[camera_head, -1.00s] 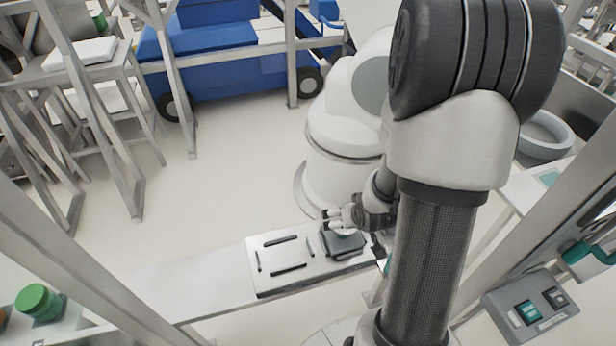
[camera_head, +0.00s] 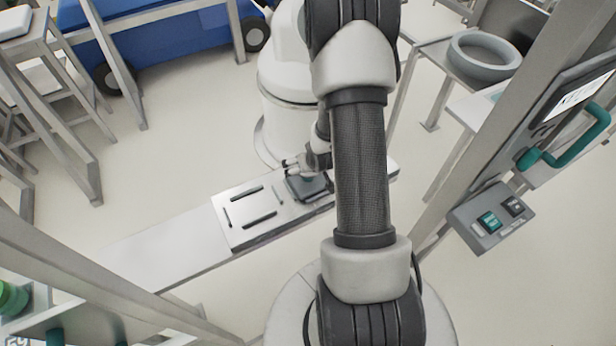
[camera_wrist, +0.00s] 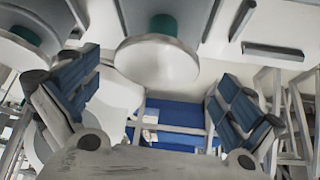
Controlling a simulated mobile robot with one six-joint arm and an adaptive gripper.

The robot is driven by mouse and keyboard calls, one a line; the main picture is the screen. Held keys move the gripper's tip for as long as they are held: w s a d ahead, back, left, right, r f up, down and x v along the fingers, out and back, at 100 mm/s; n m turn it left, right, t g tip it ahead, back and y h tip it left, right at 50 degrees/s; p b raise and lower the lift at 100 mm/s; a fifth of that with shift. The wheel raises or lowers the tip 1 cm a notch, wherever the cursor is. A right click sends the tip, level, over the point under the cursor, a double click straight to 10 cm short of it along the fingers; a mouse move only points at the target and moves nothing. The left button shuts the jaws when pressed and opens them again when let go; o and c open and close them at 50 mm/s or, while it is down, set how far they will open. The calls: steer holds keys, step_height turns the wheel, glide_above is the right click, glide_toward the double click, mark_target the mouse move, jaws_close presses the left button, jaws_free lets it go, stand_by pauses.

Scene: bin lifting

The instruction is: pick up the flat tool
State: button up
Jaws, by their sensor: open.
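My gripper (camera_head: 292,164) is small in the head view, at the far edge of a dark, flat, square-edged piece (camera_head: 311,188) on the bench. It is partly hidden by my arm. In the wrist view the two blue-padded fingers of my gripper (camera_wrist: 153,85) stand wide apart with nothing clamped between them. A pale round disc with a teal core (camera_wrist: 158,58) shows at the top middle, between and beyond the fingers; I see no contact. A second pale round piece with teal (camera_wrist: 30,35) is cut off at the upper left. I cannot tell which piece is the flat tool.
A pale plate with dark bars (camera_head: 238,231) lies on the long bench (camera_head: 150,262), left of the dark piece. The bench's left part is clear. A control box (camera_head: 491,217) and metal posts stand at right. A blue cart (camera_head: 170,36) is behind.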

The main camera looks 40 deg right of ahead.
mark_target(305, 185)
steer(key=b+x, duration=0.1)
steer(key=x, duration=0.3)
steer(key=shift+s+d+f, duration=0.15)
steer(key=shift+f, duration=0.05)
steer(key=shift+c, duration=0.2)
steer(key=c, duration=2)
steer(key=shift+r, duration=0.1)
